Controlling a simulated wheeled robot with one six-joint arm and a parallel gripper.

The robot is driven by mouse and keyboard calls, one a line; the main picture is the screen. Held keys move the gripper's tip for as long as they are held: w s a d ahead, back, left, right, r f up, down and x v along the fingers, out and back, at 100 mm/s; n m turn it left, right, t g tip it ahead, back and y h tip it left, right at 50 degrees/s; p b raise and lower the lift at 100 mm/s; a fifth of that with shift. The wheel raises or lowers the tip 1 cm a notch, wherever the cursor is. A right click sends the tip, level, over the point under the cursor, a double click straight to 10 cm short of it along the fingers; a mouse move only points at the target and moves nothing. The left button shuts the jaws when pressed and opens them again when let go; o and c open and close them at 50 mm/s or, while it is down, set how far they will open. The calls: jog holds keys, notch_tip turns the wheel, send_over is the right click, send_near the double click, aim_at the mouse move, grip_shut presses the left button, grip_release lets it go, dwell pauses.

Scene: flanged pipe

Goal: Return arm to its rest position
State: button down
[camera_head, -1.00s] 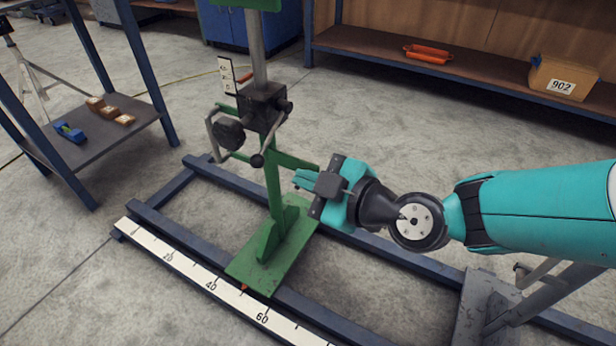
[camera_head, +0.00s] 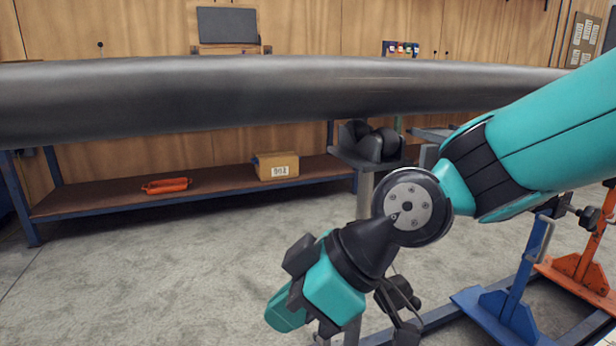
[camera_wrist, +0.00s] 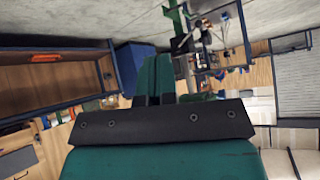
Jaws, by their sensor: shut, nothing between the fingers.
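My gripper (camera_head: 283,312) hangs at the lower middle of the head view, pointing down and to the left. Its teal fingers are together with nothing between them. In the wrist view the closed fingers (camera_wrist: 155,78) point up the picture, past the dark gripper bar. My teal arm comes in from the right in the head view. The gripper is apart from the grey pipe (camera_head: 200,95), which runs across the picture above it. Behind my wrist is a roller support (camera_head: 368,147), its post partly hidden.
A blue stand (camera_head: 510,310) and an orange stand (camera_head: 585,265) are at the lower right. A bench shelf (camera_head: 110,200) behind holds an orange tray (camera_head: 166,186) and a cardboard box (camera_head: 276,166). The floor to the left is clear.

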jog(key=s+d+r+m+h+p, duration=0.15)
jog(key=s+d+m, duration=0.3)
jog(key=d, duration=0.55)
jog(key=s+d+r+m+h+p, duration=0.1)
jog(key=s+d+m+h, duration=0.2)
jog(key=d+m, duration=0.5)
notch_tip(320, 180, up, 34)
jog(key=d+n+p, duration=0.2)
jog(key=p, duration=3.2)
